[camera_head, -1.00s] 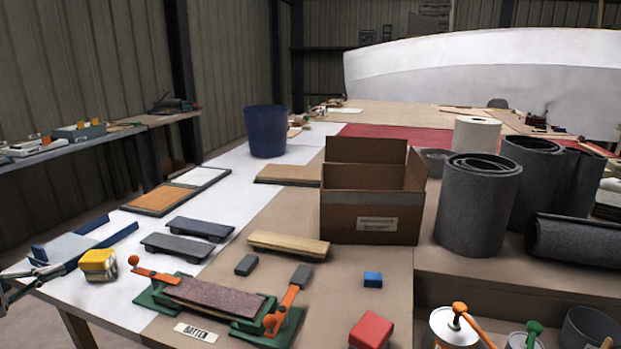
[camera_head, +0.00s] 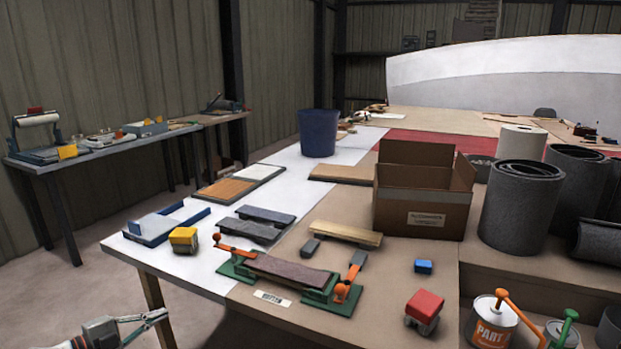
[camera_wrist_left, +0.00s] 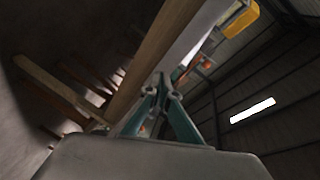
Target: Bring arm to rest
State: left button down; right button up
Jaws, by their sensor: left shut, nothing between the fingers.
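My left gripper (camera_head: 164,315) shows at the lower left of the head view, off the near left edge of the workbench (camera_head: 190,276) and over the floor. Its fingers are closed together with nothing between them. In the left wrist view the closed fingers (camera_wrist_left: 161,80) point up past the bench's underside and a wooden leg. My right gripper is not in view.
Near that edge are a blue-and-white tray (camera_head: 165,222), a yellow-topped block (camera_head: 184,240) and a green clamping jig (camera_head: 290,284). A cardboard box (camera_head: 422,212) stands further back. A side bench (camera_head: 95,153) is at left, with open floor between.

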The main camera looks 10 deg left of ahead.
pick_arm(q)
jog(key=s+d+f+n+p, duration=0.1)
jog(key=s+d+f+n, duration=0.15)
jog(key=d, duration=0.45)
jog(key=s+d+f+n+y+p, duration=0.1)
jog(key=s+d+f, duration=0.3)
jog(key=d, duration=0.2)
jog(key=s+d+f+n+p, duration=0.1)
jog(key=s+d+f+n, duration=0.2)
jog(key=d, duration=0.4)
jog(key=s+d+n+g+y+p, duration=0.1)
jog(key=s+d+n+g, duration=0.1)
jog(key=s+d+n, duration=0.2)
jog(key=s+d+f+n+g+y+p, duration=0.1)
jog(key=s+d+n+g+y+p, duration=0.1)
jog(key=s+d, duration=0.8)
jog(key=s+n, duration=0.1)
jog(key=s, duration=0.4)
jog(key=shift+s+d+f+n, duration=0.15)
jog(key=shift+d+n, duration=0.1)
jog(key=shift+n, duration=0.1)
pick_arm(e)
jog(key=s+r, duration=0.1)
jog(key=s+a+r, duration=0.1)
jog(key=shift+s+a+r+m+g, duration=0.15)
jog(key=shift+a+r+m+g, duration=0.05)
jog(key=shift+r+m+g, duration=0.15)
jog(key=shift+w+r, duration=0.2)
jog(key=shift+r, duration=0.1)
